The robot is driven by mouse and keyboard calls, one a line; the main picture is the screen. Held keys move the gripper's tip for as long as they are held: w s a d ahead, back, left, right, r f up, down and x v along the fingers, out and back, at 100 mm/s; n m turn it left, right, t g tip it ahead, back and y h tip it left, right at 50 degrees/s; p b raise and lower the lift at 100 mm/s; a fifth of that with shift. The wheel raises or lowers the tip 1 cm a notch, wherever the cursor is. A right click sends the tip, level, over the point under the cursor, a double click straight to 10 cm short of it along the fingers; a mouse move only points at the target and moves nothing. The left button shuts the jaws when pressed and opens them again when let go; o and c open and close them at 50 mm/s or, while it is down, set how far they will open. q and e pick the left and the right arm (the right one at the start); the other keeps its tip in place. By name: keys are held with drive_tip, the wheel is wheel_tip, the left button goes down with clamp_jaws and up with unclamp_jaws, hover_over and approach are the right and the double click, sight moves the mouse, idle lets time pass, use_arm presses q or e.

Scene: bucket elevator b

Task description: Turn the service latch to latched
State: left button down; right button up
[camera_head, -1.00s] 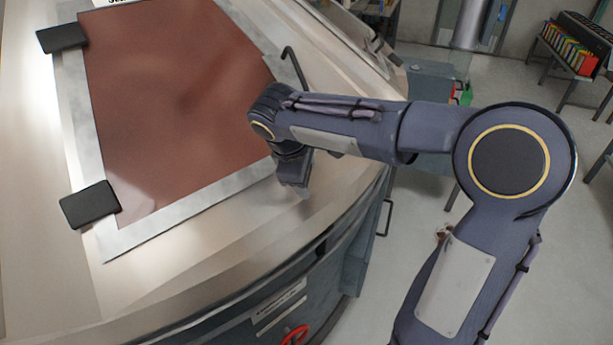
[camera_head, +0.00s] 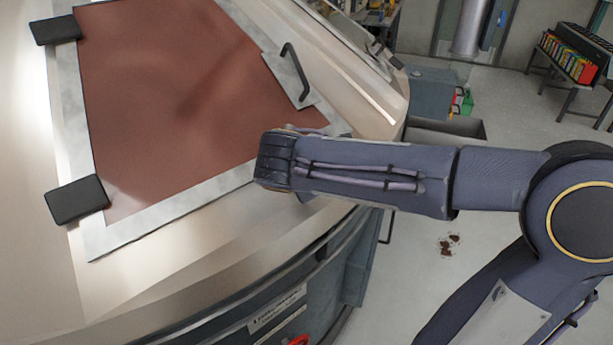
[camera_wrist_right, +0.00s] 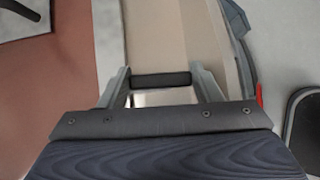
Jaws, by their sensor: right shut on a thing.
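In the wrist view my right gripper (camera_wrist_right: 160,82) is shut on a short dark bar (camera_wrist_right: 160,79), which spans between its two fingers. The bar appears to be the handle of the service latch; the rest of the latch is hidden, so I cannot tell its turn angle. In the head view my right wrist lies over the lower right corner of the brown-red panel (camera_head: 170,100) and hides the gripper and the latch. My left gripper is not in view.
The panel has a pale metal frame with two black blocks (camera_head: 76,199) on its left edge and a dark bent handle (camera_head: 296,70) at upper right. A grey open box (camera_head: 440,132) and shelving stand beyond.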

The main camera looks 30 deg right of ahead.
drive_tip(key=shift+n, duration=0.4)
drive_tip(key=o, duration=1)
drive_tip(key=shift+a, duration=0.1)
drive_tip(key=v, duration=0.7)
drive_tip(key=shift+s+r, duration=0.2)
drive_tip(key=shift+s, duration=0.1)
